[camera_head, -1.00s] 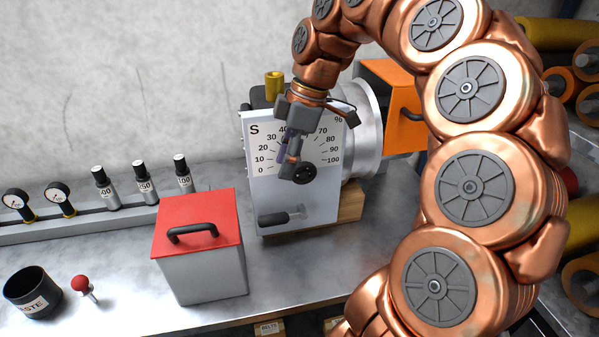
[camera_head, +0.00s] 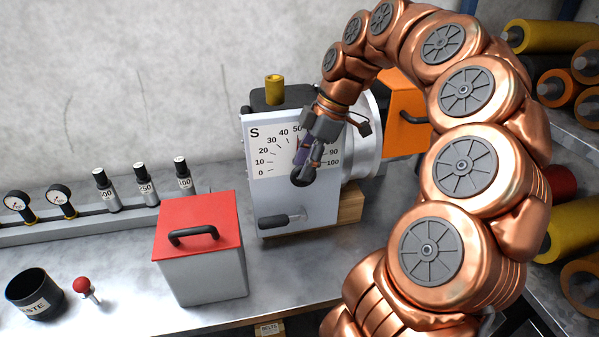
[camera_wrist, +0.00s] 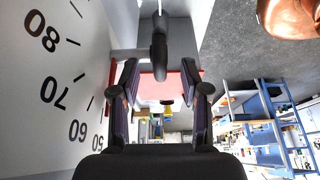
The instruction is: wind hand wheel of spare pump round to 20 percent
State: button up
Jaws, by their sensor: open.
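The spare pump's white face (camera_head: 290,212), marked S, carries a percent scale from 0 to 100. A dark round hand wheel (camera_head: 301,179) sits low on the scale; its pointer reading is hidden or too small to tell. My gripper (camera_head: 308,163) is open in front of the face, its fingers just above and right of the wheel. In the wrist view, the two fingers (camera_wrist: 160,90) are apart with nothing between the tips. A dark part (camera_wrist: 160,45), probably the wheel seen edge-on, stands just ahead of them. The scale numbers (camera_wrist: 55,90) show at left.
A grey box with red lid (camera_head: 198,225) stands in front at left. An orange box (camera_head: 405,112) stands right of the pump. A black waste cup (camera_head: 33,292) and red-knobbed lever (camera_head: 83,286) are at far left.

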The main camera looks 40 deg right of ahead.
aim_at(299, 187)
jog(key=shift+p+x, duration=0.3)
jog(key=shift+x, duration=1.35)
grip_shut()
